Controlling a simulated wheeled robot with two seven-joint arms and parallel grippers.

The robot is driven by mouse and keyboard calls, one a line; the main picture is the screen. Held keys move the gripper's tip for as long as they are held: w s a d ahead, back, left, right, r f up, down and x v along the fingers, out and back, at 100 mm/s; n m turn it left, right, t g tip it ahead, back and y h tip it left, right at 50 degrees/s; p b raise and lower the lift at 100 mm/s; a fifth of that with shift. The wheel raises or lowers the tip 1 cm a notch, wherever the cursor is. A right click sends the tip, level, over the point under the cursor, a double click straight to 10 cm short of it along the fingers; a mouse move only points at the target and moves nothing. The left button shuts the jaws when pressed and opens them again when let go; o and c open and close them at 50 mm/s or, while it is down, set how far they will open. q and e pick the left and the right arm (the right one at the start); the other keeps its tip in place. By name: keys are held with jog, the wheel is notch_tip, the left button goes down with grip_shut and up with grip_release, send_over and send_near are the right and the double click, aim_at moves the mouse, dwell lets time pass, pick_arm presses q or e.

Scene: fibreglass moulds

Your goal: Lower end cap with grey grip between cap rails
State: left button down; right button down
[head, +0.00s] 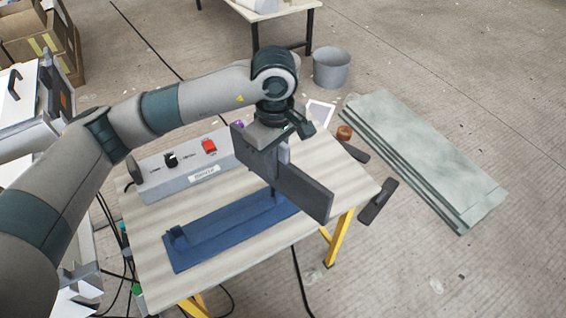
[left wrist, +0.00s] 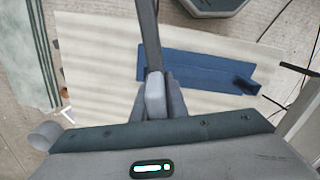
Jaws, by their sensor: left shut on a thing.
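The end cap (head: 292,185) is a dark grey flat plate, held on edge above the table. In the left wrist view the end cap (left wrist: 148,40) shows as a narrow dark bar, with its lighter grey grip (left wrist: 155,92) between my fingers. My left gripper (head: 268,150) is shut on this grip; its fingers (left wrist: 158,100) also show in the left wrist view. Below lies the blue mould (head: 225,228), long and flat with small upright parts at its ends. In the left wrist view the blue mould (left wrist: 190,70) lies right of the cap. The cap partly hides its right end. My right gripper is out of view.
A grey control box (head: 190,172) with a red switch and black knob stands along the back of the striped table (head: 240,258). A bucket (head: 332,68) and a stack of greenish boards (head: 425,155) are on the floor beyond.

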pick_arm(q)
jog(key=s+a+r+m, duration=0.1)
jog(key=s+a+m, duration=0.2)
jog(key=a+m, duration=0.2)
jog(key=s+a+r+m, duration=0.1)
jog(key=s+a+m, duration=0.2)
jog(key=a, duration=0.8)
jog(key=shift+s+m, duration=0.3)
jog(key=shift+m, duration=0.8)
jog(key=shift+d, duration=0.1)
